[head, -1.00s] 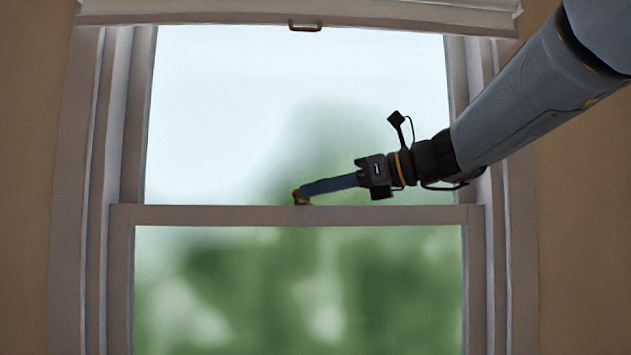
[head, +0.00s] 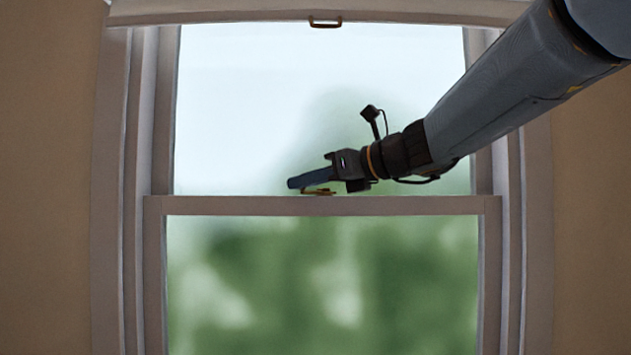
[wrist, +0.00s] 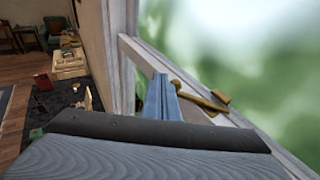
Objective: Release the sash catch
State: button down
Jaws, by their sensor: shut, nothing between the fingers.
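The brass sash catch (head: 318,191) sits on top of the meeting rail (head: 230,206) in the middle of the window. Its lever lies along the rail to the right, under my fingers. In the wrist view the catch (wrist: 200,97) runs beside the blue fingers, with a wider tab at its right end. My gripper (head: 291,184) is shut and empty, its tips just above the rail at the catch's left end. In the wrist view my fingers (wrist: 160,80) are together. Whether they touch the catch is not clear.
A pale shade with a brass pull (head: 325,22) crosses the window top. Frame sides (head: 153,280) and tan walls stand left and right. The wrist view shows a room at left with a chair (wrist: 52,33), pale boxes (wrist: 69,63) and a dark rug.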

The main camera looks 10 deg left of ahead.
jog(key=shift+w+a, duration=0.2)
jog(key=shift+a, duration=0.3)
dwell(1.1)
jog(key=s+d+r+b, duration=0.2)
jog(key=s+d, duration=0.6)
jog(key=s, duration=0.3)
jog(key=shift+d+r+b, duration=0.25)
jog(key=shift+r+b, duration=0.05)
jog(key=shift+r, duration=0.05)
